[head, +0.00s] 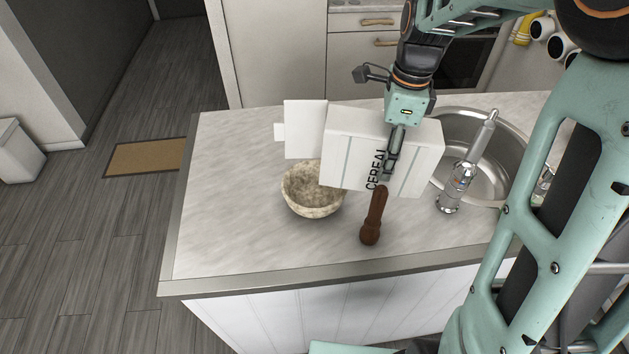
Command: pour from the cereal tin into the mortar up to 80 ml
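The cereal tin (345,150) is a white box marked CEREAL, lying on its side in the air with its white lid flap (305,130) open at the left. My gripper (390,165) is across the tin and appears shut on it; the far finger is hidden. The mortar (313,202) is a speckled beige bowl upright on the counter, below and left of the tin. The tin's open end is near the mortar's right rim and hides part of it. No falling cereal is visible, and the level inside the mortar cannot be told.
A metal faucet (466,170) and round sink (490,160) are at the right. The counter (230,220) is clear to the left, with its front edge (240,283) below.

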